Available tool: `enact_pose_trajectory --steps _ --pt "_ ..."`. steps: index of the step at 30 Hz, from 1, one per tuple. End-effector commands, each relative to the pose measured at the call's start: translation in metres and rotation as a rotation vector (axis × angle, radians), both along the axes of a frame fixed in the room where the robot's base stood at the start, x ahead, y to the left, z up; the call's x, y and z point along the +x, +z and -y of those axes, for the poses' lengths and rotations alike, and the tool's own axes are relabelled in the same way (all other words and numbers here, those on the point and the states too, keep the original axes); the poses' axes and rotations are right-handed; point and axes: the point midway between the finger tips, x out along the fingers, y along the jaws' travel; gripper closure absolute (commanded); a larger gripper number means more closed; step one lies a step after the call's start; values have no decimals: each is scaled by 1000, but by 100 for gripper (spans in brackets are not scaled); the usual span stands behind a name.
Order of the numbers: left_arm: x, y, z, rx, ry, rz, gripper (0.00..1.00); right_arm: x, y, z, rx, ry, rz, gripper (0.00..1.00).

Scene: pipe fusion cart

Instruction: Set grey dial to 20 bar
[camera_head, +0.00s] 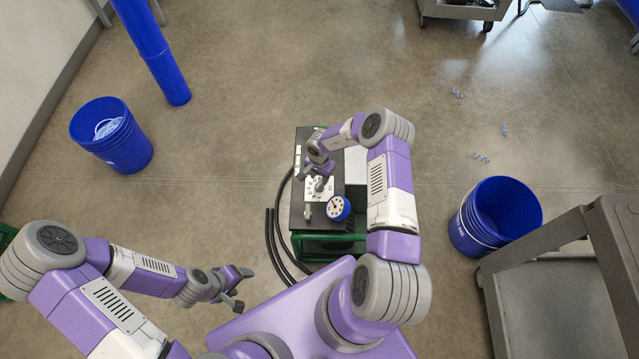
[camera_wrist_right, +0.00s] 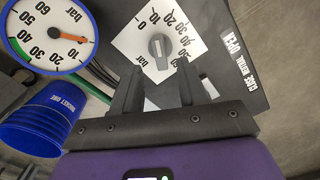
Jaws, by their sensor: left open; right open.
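The grey dial (camera_wrist_right: 160,47) sits on a white square plate (camera_wrist_right: 133,42) printed with numbers and "bar". The plate also shows in the head view on top of the dark machine (camera_head: 303,147). The dial's bar stands nearly upright in the wrist view; its exact setting is hard to read. My right gripper (camera_wrist_right: 157,80) is open, with its fingertips either side below the dial; contact cannot be told. In the head view my right gripper (camera_head: 316,172) is over the plate. My left gripper (camera_head: 243,289) is open and empty, left of the machine.
A blue-rimmed gauge (camera_head: 339,208) with an orange needle is close to the plate. Black hoses (camera_head: 272,235) run beside the machine. A blue bucket (camera_head: 508,212) and grey cart (camera_head: 590,225) stand right; another bucket (camera_head: 118,140) stands left. Open floor lies beyond.

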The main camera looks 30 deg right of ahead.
Motion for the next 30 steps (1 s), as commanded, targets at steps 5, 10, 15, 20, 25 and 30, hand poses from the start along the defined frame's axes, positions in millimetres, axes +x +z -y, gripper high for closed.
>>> enact_pose_trajectory --steps 5,10,15,20,25,30 --pt "0 -13 0 0 0 0 32 0 -31 -1 0 2 -1 57" --pt "0 -17 0 0 0 0 32 0 -45 -1 0 3 1 57" --pt "0 -17 0 0 0 0 32 0 -47 -1 0 2 1 57" --pt "0 -17 0 0 0 0 32 0 -46 -1 0 2 1 60" --pt "0 -17 0 0 0 0 32 0 -46 0 0 2 1 87" --pt "0 -17 0 0 0 0 32 0 -46 0 0 2 1 100"
